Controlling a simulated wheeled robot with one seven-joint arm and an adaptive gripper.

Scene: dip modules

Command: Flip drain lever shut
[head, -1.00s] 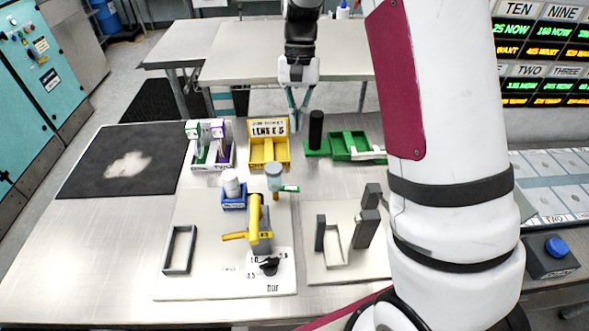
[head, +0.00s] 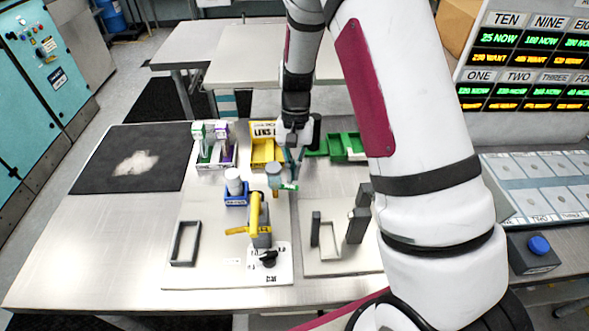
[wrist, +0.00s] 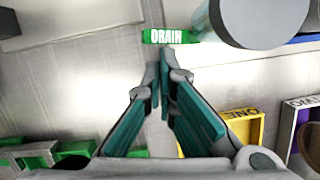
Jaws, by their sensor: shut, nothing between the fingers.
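The drain lever is a small green tab (wrist: 165,36) with the word DRAIN on it, at the top of the wrist view. It sticks out to the side of a grey cylindrical cup (wrist: 262,18). In the head view my gripper (head: 294,170) hangs beside the cup's right side. I cannot tell whether it touches the tab.
A blue bin with a white container (head: 235,190) stands left of the cup. A yellow bin (head: 263,150), green trays (head: 345,146) and a dark post (head: 316,130) lie behind. Grey upright blocks (head: 358,225) stand at right. A black mat (head: 130,160) lies at left.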

